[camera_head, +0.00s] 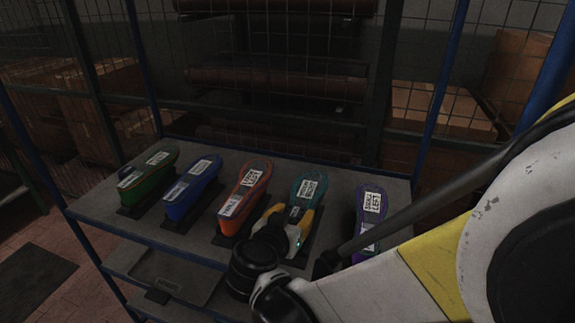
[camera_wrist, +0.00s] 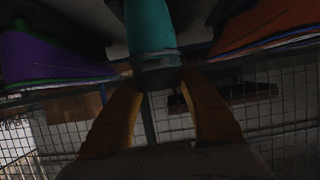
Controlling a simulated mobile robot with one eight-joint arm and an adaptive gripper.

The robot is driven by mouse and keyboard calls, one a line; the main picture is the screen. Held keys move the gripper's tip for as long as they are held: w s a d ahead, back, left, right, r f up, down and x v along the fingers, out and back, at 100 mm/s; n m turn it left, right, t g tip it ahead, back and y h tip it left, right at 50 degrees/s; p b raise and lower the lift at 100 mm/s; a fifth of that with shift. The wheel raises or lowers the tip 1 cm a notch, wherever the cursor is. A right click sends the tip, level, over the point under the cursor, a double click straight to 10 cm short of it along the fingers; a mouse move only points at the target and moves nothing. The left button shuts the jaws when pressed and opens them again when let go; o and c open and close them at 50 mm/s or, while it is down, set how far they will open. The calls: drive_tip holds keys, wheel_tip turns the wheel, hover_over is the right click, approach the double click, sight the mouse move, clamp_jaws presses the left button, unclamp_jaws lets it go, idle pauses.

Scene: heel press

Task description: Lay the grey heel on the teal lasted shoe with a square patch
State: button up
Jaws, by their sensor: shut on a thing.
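The teal lasted shoe (camera_head: 308,188) stands sole up on a dark stand on the shelf, right of the orange one, with a white label on it. Its near end is mostly hidden by my gripper (camera_head: 284,232) in the head view. In the wrist view the teal shoe (camera_wrist: 152,25) shows at the top middle. My gripper (camera_wrist: 160,84) has its yellow fingers shut on the grey heel (camera_wrist: 157,79), right at the end of the teal shoe. I cannot tell whether heel and shoe touch. The square patch cannot be made out.
Green (camera_head: 148,180), blue (camera_head: 192,190) and orange (camera_head: 245,195) lasted shoes stand to the left, the orange one close beside my gripper. A purple one (camera_head: 369,215) stands right, partly behind my arm.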

drive_tip(key=shift+f+b, duration=0.5)
drive_tip(key=shift+f, duration=0.05)
drive_tip(key=o, duration=1.2)
drive_tip(key=v, duration=1.2)
